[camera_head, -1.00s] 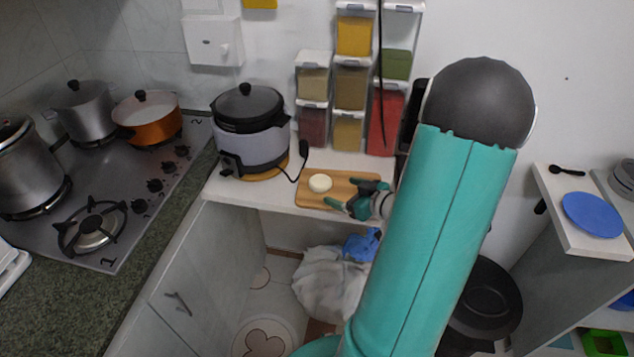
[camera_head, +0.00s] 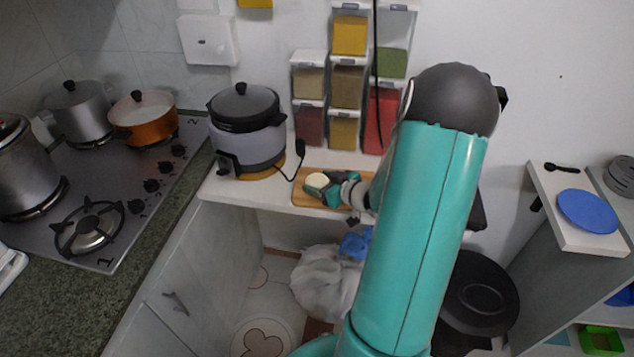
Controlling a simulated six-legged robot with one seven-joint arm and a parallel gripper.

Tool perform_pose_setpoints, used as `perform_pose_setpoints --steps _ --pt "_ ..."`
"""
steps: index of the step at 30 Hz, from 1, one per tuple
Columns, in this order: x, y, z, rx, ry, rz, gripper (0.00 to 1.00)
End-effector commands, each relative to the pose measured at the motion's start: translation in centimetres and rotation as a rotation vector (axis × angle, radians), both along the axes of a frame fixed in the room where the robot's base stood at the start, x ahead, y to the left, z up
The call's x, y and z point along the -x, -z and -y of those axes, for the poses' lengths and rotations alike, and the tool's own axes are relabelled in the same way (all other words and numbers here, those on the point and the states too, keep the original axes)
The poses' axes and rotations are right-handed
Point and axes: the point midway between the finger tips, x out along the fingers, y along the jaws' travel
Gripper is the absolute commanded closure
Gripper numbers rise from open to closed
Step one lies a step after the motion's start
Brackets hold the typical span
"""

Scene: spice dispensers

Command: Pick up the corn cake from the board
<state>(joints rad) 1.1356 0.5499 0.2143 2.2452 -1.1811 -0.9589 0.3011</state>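The corn cake (camera_head: 317,180) is a small, pale, round piece on the wooden board (camera_head: 302,201), which lies on the white counter. My gripper (camera_head: 320,183) is low over the board, reaching in from the right. Its two green fingers are spread apart, one at the cake's far right side and one at its near side. The cake sits at or between the fingertips; whether they touch it is too small to tell. The near finger hides part of the cake's lower edge. My arm hides the board's right end.
A rice cooker (camera_head: 247,130) stands left of the board, its black cable (camera_head: 298,160) running close to the board. Stacked spice dispensers (camera_head: 346,88) stand behind the board against the wall. A stove with pots (camera_head: 143,118) is at the left.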

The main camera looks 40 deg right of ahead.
Motion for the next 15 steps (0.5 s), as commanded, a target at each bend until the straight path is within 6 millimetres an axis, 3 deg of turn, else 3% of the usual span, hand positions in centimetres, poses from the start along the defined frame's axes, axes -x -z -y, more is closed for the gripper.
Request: perform_pose_setpoints --steps 1,5,15 --pt "0.02 -0.01 0.00 0.000 0.000 0.000 0.46" --pt "0.03 0.00 0.00 0.000 0.000 0.000 0.68" --pt "0.02 -0.31 0.02 0.001 0.000 0.001 0.68"
